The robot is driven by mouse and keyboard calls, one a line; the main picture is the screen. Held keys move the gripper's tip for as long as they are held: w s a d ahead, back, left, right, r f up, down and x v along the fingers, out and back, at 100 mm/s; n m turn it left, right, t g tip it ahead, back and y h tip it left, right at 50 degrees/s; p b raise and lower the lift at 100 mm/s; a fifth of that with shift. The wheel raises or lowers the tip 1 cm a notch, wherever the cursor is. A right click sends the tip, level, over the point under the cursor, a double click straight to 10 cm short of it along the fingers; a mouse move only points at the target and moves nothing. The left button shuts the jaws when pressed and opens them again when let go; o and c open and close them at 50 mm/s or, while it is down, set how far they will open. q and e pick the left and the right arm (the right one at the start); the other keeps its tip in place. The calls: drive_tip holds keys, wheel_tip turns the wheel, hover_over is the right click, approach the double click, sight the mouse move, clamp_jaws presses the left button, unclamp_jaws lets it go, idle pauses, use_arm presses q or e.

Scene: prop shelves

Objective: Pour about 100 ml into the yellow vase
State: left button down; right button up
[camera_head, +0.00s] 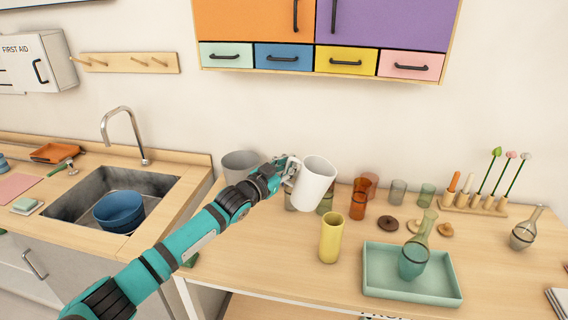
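The yellow vase (331,240) stands upright on the wooden table, near its front left part. It is a tall narrow cylinder, and its open top shows. My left gripper (288,170) is shut on a white mug-like jug (314,186) at its left side, where the handle seems to be. The jug is in the air behind and a little left of the vase, apart from it and tilted slightly. The jug's contents cannot be made out. My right gripper is not in view.
A green tray (385,293) holding a tinted glass carafe (413,256) is right of the vase. Behind are amber glasses (358,206), dark lids (388,224) and a wooden rack with flowers (474,206). A grey pot (240,166) stands behind my arm. A sink (75,206) is left.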

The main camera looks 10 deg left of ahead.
sight(293, 157)
use_arm(q)
drive_tip(key=shift+d+r, duration=0.3)
drive_tip(key=shift+r, duration=0.1)
drive_tip(key=r+m, duration=0.1)
drive_tip(key=m, duration=0.2)
drive_tip(key=shift+s+d+r+p, duration=0.1)
drive_tip(key=shift+r+p, duration=0.25)
drive_tip(key=shift+p, duration=0.05)
drive_tip(key=shift+s+d+r+m, duration=0.1)
drive_tip(key=shift+d+r+m, duration=0.05)
drive_tip(key=shift+m, duration=0.4)
drive_tip(key=shift+s+d+r+m, duration=0.1)
drive_tip(key=shift+d+r+m, duration=0.05)
drive_tip(key=shift+m, duration=0.4)
drive_tip(key=shift+w+y, duration=0.1)
drive_tip(key=shift+y, duration=0.3)
drive_tip(key=shift+d, duration=0.1)
drive_tip(key=shift+r, duration=0.1)
drive_tip(key=shift+d+m+g+p, duration=0.25)
drive_tip(key=shift+m+g+p, duration=0.05)
drive_tip(key=shift+m+p, duration=0.35)
idle(0.4)
idle(1.1)
